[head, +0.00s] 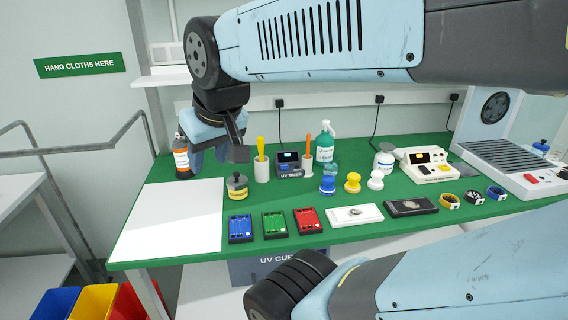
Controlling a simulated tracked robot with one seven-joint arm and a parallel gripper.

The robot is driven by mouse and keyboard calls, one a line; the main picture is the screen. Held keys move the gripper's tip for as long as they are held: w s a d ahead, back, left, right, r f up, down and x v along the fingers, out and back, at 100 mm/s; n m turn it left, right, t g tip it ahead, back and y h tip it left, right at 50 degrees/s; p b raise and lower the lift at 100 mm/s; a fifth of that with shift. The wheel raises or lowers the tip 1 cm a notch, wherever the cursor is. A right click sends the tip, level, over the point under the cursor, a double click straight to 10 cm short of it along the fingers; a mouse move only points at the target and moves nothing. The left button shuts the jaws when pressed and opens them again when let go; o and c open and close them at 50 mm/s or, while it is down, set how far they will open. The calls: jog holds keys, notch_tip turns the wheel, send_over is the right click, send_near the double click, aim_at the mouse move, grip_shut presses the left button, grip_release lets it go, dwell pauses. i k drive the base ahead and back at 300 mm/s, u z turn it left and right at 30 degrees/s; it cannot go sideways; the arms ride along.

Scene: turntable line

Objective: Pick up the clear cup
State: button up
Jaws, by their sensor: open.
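A small see-through cup (331,170), tinted green by what is behind it, appears to stand on the green bench just below the spray bottle. It is small and its outline is faint. My gripper (208,161) is at the back left of the bench, well to the left of the cup. It points down, beside a dark bottle with an orange label, and is open. Its fingertips are partly hidden, and I see nothing held in it.
Between gripper and cup stand a brush holder (262,171), UV timer (289,169) and second holder (307,166). Close by are the spray bottle (325,148) and blue (328,185), yellow (352,183) and white (376,180) knobs. A white sheet (172,218) lies clear on the left.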

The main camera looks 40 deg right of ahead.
aim_at(331, 165)
jog(key=u, duration=0.65)
jog(key=k, duration=1.25)
jog(key=z, duration=2.15)
jog(key=i, duration=1)
jog(key=z, duration=0.05)
